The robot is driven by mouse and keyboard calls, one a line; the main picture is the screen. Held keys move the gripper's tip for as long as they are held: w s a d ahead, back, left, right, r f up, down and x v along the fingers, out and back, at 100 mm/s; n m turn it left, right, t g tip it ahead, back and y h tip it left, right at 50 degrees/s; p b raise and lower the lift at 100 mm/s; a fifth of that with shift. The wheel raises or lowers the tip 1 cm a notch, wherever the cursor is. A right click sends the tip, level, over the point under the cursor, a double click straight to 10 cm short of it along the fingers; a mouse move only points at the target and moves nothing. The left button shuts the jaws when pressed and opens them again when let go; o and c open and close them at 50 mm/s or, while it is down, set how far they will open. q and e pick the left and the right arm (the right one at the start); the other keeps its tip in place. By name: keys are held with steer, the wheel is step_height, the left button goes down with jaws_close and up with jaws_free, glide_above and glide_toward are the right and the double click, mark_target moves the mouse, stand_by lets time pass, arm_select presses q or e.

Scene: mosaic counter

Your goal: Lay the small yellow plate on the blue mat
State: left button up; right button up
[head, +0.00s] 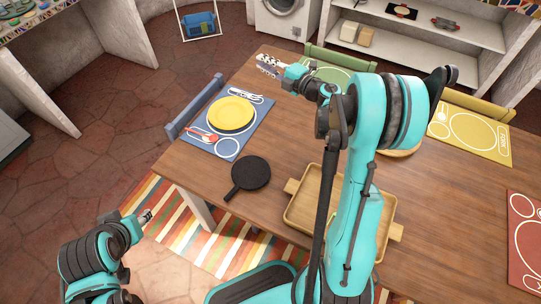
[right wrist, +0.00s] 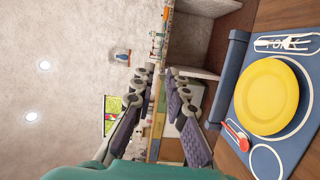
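The yellow plate (head: 231,112) lies flat on the blue mat (head: 226,149), over its printed plate outline. The plate (right wrist: 267,96) and the mat (right wrist: 262,160) also show at the right of the right wrist view. My right gripper (head: 268,65) is beyond the plate, up and to its right in the head view, apart from it. In the right wrist view its two fingers (right wrist: 160,74) stand apart with nothing between them. My left gripper (head: 147,216) is at the lower left, off the table; its fingers are too small to read.
A red spoon (head: 203,137) lies on the blue mat beside the plate. A black pan (head: 250,173) and a wooden tray (head: 297,212) are nearer me, the tray partly behind my right arm. A blue chair (head: 195,107) borders the mat. Green and yellow mats (head: 480,150) lie farther right.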

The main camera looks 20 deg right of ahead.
steer(key=s+r+m+t+h, duration=0.35)
steer(key=r+m+h, duration=0.65)
steer(key=r, duration=0.4)
steer(key=s+a+f+m+g+y, duration=0.1)
steer(key=s+a+f+m+g, duration=0.3)
steer(key=s+f, duration=0.3)
steer(key=s+a+f+m+g+y, duration=0.1)
steer(key=s+a+f+m+g, duration=0.3)
steer(key=s, duration=0.8)
steer(key=s+a+f+m+g+y, duration=0.1)
steer(key=s+a+f+m+g, duration=0.3)
steer(key=s+f, duration=0.5)
steer(key=shift+s+a+f+g, duration=0.35)
steer(key=shift+s+a+g, duration=0.1)
steer(key=shift+a, duration=0.15)
